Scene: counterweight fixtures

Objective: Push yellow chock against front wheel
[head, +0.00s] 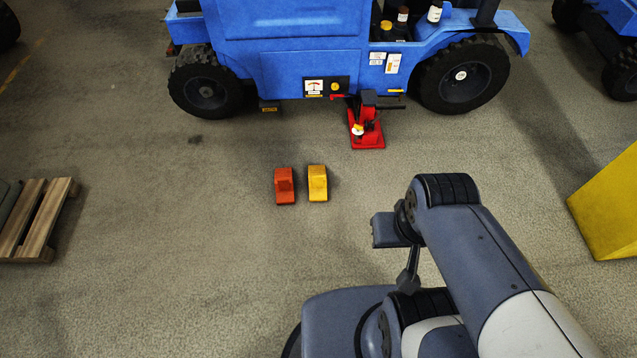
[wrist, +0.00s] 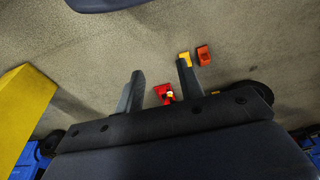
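The yellow chock (head: 318,183) stands on the floor in front of the blue vehicle (head: 300,60), just right of an orange-red chock (head: 285,186). It touches neither wheel. The vehicle has a left wheel (head: 206,84) and a right wheel (head: 462,75); I cannot tell which is the front one. In the wrist view my gripper (wrist: 160,72) has its two fingers spread with nothing between them. The yellow chock (wrist: 184,58) shows there beyond the tip of one finger, apart from it. In the head view the fingers are not clear.
A red jack (head: 366,128) stands by the vehicle's side between the wheels. A wooden pallet (head: 38,215) lies at the left, and a yellow block (head: 608,205) is at the right edge. The floor around the chocks is otherwise clear.

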